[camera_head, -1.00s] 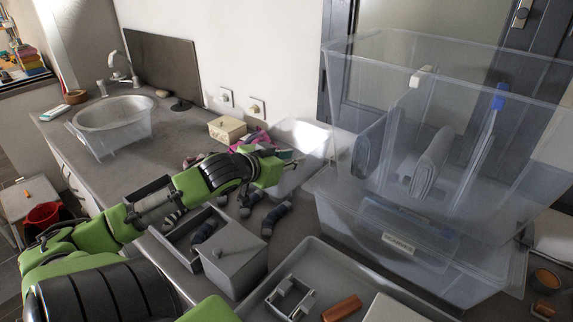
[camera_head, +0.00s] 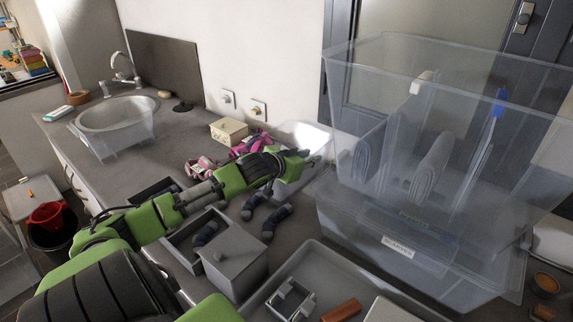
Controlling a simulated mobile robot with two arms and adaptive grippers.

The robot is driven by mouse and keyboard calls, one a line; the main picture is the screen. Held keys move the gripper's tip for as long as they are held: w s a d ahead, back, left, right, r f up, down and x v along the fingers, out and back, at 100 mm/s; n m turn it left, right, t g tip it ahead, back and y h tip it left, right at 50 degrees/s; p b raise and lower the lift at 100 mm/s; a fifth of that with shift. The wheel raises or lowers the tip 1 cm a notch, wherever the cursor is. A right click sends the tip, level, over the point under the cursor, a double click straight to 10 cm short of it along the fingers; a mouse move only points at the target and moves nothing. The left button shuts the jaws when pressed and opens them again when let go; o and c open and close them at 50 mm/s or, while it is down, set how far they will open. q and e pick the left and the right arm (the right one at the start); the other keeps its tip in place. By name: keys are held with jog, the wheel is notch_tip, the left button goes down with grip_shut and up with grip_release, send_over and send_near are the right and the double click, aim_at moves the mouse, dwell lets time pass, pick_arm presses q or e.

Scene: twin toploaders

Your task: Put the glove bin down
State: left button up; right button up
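A small pale translucent bin (camera_head: 316,138), which looks like the glove bin, is on the counter against the wall, left of the large clear bins. Its lower part is partly hidden by my arm. My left gripper (camera_head: 303,157) is at the bin's near left side, overlapping it in the view. The fingers are small and dark, so I cannot tell whether they grip the rim. Dark gloves (camera_head: 274,220) lie on the counter in front of the bin, and pink gloves (camera_head: 202,166) lie to its left. My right gripper is out of view.
Stacked large clear bins (camera_head: 400,245) fill the right side. A grey open box (camera_head: 187,240) and a lidded grey box (camera_head: 236,266) stand in front, with a grey tray (camera_head: 335,262) to their right. A cream box (camera_head: 229,130) stands at the back.

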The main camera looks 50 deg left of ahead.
pick_arm(q)
jog(key=shift+w+f, duration=0.25)
jog(key=shift+w, duration=0.35)
grip_shut()
